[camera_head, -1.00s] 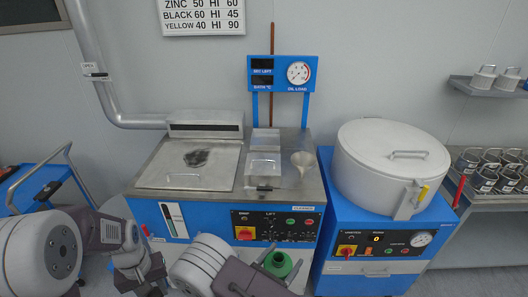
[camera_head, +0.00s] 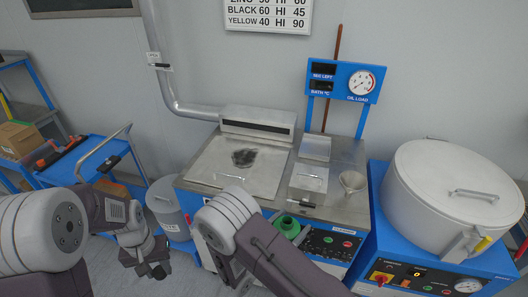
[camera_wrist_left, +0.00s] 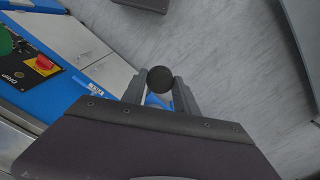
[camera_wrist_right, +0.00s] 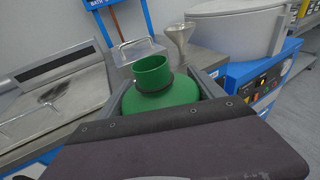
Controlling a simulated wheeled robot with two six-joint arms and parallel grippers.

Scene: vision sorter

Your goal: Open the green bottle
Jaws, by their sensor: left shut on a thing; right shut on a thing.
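The green bottle (camera_head: 288,226) shows in the head view just beyond my right forearm, in front of the blue machine. In the right wrist view the bottle (camera_wrist_right: 162,94) stands between the fingers of my right gripper (camera_wrist_right: 160,88), which is shut on it. Its neck is open at the top, with no cap on it, and a dark ring circles the neck's base. My left gripper (camera_wrist_left: 160,88) is shut on a round black cap (camera_wrist_left: 160,79), well left of the bottle in the head view. The right fingers are mostly hidden in the head view.
The blue machine has a steel top with a lidded bath (camera_head: 240,165) and a funnel (camera_head: 352,183). A large round lidded vessel (camera_head: 455,195) stands at right. A blue trolley (camera_head: 85,160) and a grey bin (camera_head: 168,205) stand at left. Bare floor shows below the left gripper.

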